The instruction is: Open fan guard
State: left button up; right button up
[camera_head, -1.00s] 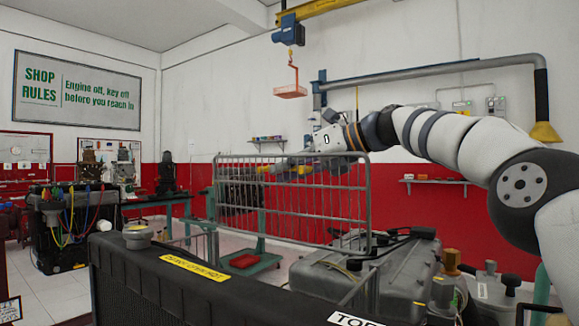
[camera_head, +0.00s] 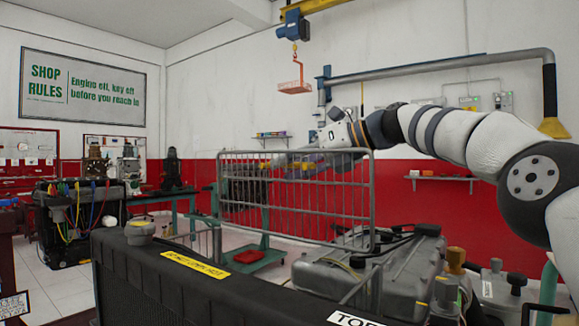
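The fan guard (camera_head: 296,193) is a grey frame with thin vertical bars. My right arm comes in from the right, above the engine, to the guard's top rail. My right gripper (camera_head: 290,160) is around the upper part of the guard, small and partly hidden by the bars. I cannot tell whether it touches the guard or whether its fingers are open. My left gripper is not in view.
A green stand (camera_head: 255,262) with a red item is on the floor beyond the guard. A black trainer with coloured cables (camera_head: 75,225) stands at the left. Open floor shows at the left.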

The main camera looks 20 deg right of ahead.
jog(key=v, duration=1.2)
